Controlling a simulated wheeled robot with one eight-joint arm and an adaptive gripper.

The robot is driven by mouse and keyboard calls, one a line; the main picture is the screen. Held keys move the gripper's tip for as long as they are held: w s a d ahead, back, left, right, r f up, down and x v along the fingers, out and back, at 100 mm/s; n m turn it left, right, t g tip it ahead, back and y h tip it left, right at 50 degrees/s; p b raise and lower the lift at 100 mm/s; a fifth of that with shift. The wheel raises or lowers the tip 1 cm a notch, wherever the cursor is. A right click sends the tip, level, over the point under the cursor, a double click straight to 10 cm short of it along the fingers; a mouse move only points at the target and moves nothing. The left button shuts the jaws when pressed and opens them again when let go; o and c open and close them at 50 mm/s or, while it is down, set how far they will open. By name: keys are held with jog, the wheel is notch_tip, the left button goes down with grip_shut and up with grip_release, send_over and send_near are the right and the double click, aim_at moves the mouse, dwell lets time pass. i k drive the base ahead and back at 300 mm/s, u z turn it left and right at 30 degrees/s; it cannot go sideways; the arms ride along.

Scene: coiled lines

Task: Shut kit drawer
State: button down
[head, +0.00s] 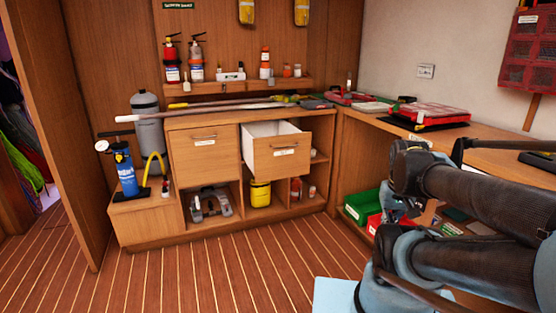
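A wooden cabinet (168,228) stands against the back wall with two labelled drawers side by side. The right drawer (280,158) is pulled out, showing its white inside, which looks empty where I can see in. The left drawer (205,155) looks shut. Both have a bar handle, and their labels are too small to read, so I cannot tell which is named kit. My folded arm fills the right side, well apart from the drawers. Grey metal parts, perhaps my gripper (393,208), show between the arm links; its fingers cannot be made out.
Long poles (215,104) lie along the cabinet top. A wooden counter (490,152) runs along the right wall, bearing a red case (436,114). A green bin (361,206) sits below it. A blue pump (125,175) stands at left. The plank floor (220,270) before the cabinet is clear.

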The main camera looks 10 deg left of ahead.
aim_at(271, 145)
jog(key=z, duration=0.05)
jog(key=i, duration=1)
jog(key=u, duration=0.05)
